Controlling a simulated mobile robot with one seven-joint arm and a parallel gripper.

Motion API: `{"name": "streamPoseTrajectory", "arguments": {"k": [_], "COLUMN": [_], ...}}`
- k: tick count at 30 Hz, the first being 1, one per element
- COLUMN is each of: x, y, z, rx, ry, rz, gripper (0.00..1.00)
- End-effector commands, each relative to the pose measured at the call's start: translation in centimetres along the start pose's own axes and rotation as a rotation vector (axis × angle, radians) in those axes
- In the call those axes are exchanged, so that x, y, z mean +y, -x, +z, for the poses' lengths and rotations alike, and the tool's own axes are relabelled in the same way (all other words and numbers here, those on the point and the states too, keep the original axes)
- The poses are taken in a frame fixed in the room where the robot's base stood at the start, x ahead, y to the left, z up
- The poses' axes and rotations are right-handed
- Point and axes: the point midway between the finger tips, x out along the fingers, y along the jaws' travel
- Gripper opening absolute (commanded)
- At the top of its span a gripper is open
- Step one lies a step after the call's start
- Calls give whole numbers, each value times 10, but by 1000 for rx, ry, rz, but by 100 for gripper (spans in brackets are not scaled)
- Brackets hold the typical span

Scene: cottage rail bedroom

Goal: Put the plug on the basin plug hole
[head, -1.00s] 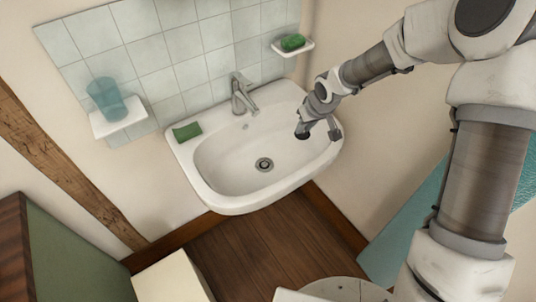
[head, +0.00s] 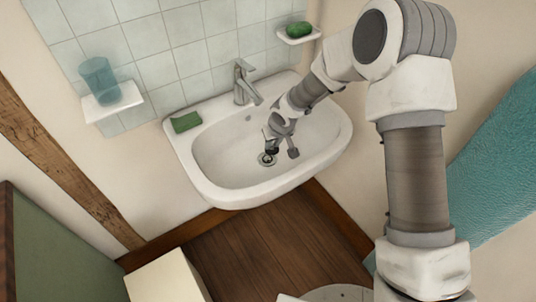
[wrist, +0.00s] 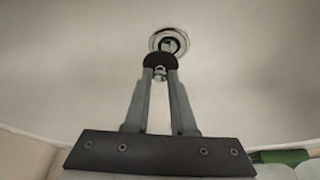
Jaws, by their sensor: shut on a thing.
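The white basin (head: 215,165) hangs on the wall, with its metal-rimmed plug hole (head: 263,161) in the bottom. My gripper (head: 270,148) is inside the basin, just above and beside the plug hole. In the wrist view my gripper (wrist: 160,75) is shut on the black plug (wrist: 160,61) by a small metal piece on its top. There the plug overlaps the near edge of the plug hole (wrist: 170,40), whose far part stays uncovered. I cannot tell whether the plug touches the basin.
A tap (head: 244,82) stands at the back of the basin, close to my arm. A green cloth or sponge (head: 186,122) lies on the left rim. A shelf (head: 112,105) holds a glass (head: 99,80); another holds green soap (head: 299,29).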

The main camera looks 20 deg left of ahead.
Motion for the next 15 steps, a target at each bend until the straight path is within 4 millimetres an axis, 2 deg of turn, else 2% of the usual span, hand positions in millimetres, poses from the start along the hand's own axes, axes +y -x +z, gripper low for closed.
{"name": "streamPoseTrajectory", "arguments": {"k": [4,8,15], "x": [-12,-14,-14], "y": [-11,-17,-48], "z": [-4,-2,12], "rx": [0,-1,-2], "ry": [2,-1,2], "rz": [1,1,1], "gripper": [0,0,0]}}
